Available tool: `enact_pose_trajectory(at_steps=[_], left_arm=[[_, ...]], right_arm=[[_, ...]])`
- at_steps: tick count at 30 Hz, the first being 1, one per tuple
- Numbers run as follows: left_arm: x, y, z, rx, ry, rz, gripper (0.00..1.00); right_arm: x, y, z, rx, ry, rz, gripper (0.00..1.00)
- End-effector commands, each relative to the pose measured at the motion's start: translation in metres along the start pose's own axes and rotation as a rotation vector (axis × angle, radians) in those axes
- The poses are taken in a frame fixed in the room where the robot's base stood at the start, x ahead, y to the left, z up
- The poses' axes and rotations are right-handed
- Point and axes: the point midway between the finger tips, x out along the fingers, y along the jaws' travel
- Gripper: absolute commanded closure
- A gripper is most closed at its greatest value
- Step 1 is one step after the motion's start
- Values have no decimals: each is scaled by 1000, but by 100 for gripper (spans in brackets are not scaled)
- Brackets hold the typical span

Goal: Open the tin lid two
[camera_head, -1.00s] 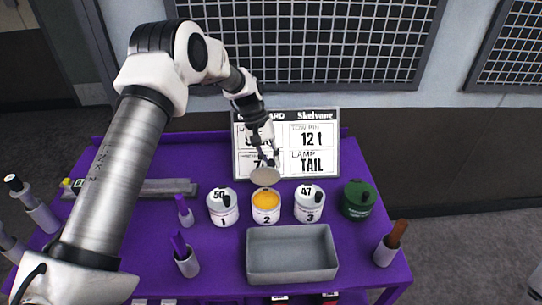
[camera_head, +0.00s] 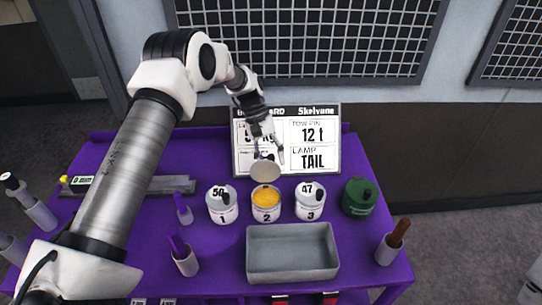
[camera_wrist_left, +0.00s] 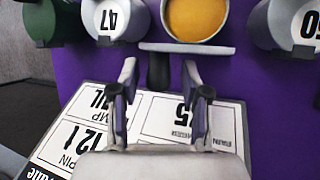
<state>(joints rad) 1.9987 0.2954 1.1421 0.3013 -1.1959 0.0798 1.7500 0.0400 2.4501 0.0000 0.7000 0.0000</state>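Tin two (camera_head: 266,207) is a white tin with its top open, showing yellow-orange contents, which also show in the left wrist view (camera_wrist_left: 195,18). Its grey round lid (camera_head: 265,171) stands raised at the tin's back edge. In the left wrist view the lid (camera_wrist_left: 187,48) shows nearly edge-on, with its black knob (camera_wrist_left: 158,71) pointing toward my gripper. My left gripper (camera_head: 268,158) is behind the lid. Its fingers are apart on either side of the knob, with gaps visible in the wrist view (camera_wrist_left: 159,78). My right gripper is not in view.
Closed tin one (camera_head: 222,207) and tin three (camera_head: 310,205) flank tin two. A green tin (camera_head: 358,198) stands at right. A grey tray (camera_head: 292,252) lies in front. A white sign board (camera_head: 325,160) stands close behind the gripper. Cups hold purple (camera_head: 184,258) and brown (camera_head: 389,247) handles.

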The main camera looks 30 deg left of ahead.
Motion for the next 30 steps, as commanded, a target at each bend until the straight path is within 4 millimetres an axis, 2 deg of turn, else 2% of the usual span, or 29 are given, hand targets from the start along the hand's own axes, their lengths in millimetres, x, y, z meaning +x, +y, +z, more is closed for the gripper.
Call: enact_pose_trajectory(at_steps=[7,10,14,21,25,30], left_arm=[[-4,1,-1,2,6,3,53],[-13,2,-1,3,9,4,53],[-40,2,-2,2,10,5,53],[-99,2,-2,1,8,3,53],[-117,2,-2,1,4,1,53],[-122,2,-1,1,3,0,53]], right_arm=[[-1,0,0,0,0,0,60],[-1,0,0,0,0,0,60],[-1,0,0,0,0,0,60],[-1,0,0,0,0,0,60],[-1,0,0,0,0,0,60],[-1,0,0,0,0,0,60]])
